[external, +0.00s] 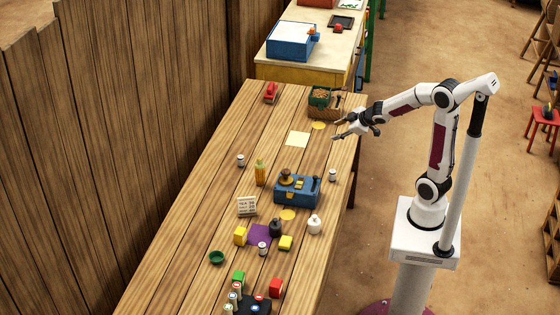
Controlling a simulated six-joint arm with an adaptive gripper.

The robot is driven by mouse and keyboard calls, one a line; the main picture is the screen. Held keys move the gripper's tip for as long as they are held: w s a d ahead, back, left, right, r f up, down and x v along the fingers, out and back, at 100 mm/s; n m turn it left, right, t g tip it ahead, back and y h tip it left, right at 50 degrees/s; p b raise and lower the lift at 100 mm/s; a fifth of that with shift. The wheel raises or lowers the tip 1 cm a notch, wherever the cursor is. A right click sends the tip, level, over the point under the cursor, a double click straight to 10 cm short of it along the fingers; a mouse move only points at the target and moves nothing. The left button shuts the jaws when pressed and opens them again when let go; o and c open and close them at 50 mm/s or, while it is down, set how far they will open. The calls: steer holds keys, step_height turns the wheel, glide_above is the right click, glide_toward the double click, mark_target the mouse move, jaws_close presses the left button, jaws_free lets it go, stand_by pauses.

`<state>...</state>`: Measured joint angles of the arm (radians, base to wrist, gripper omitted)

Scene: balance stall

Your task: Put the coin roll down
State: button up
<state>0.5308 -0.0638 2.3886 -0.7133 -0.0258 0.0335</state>
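My gripper (335,130) is over the right edge of the wooden table, near its far end. Its two fingers are spread apart and I see nothing between them. No thing is clearly recognisable as a coin roll. Small pale cylinders with dark parts stand on the table: one at the left (241,160), one right of the blue box (332,175) and one by the purple square (263,248). I cannot tell whether any of them is the coin roll. All are apart from my gripper.
A pale yellow square (297,139) and a yellow disc (319,126) lie left of my gripper. A wooden crate (324,112) stands just beyond. The table's far left is mostly clear.

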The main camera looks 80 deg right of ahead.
steer(key=w+d+f+n+y, duration=0.1)
steer(key=w+d+f, duration=0.1)
steer(key=d+f, duration=0.25)
steer(key=n+t+y, duration=0.2)
steer(key=t+y, duration=0.1)
steer(key=y, duration=0.2)
glide_toward(332, 171)
steer(key=w+d, duration=0.1)
steer(key=w, duration=0.1)
steer(key=w+d, duration=0.2)
steer(key=w+d+f, duration=0.1)
steer(key=w+d, duration=0.1)
steer(key=s+f+y, duration=0.1)
steer(key=s+a+y, duration=0.1)
steer(key=s+a+f+t+y, duration=0.1)
steer(key=shift+s+a+f, duration=0.15)
steer(key=shift+s+f, duration=0.2)
steer(key=shift+s, duration=0.05)
steer(key=shift+s+a+y, duration=0.35)
steer(key=shift+s+y, duration=0.15)
steer(key=shift+w+f, duration=0.1)
steer(key=shift+w+a+f+t, duration=0.15)
steer(key=shift+w+a+f, duration=0.1)
steer(key=shift+w, duration=0.25)
steer(key=shift+w+a+f+t, duration=0.15)
steer(key=shift+w+a, duration=0.05)
steer(key=shift+w, duration=0.35)
steer(key=shift+x, duration=2.6)
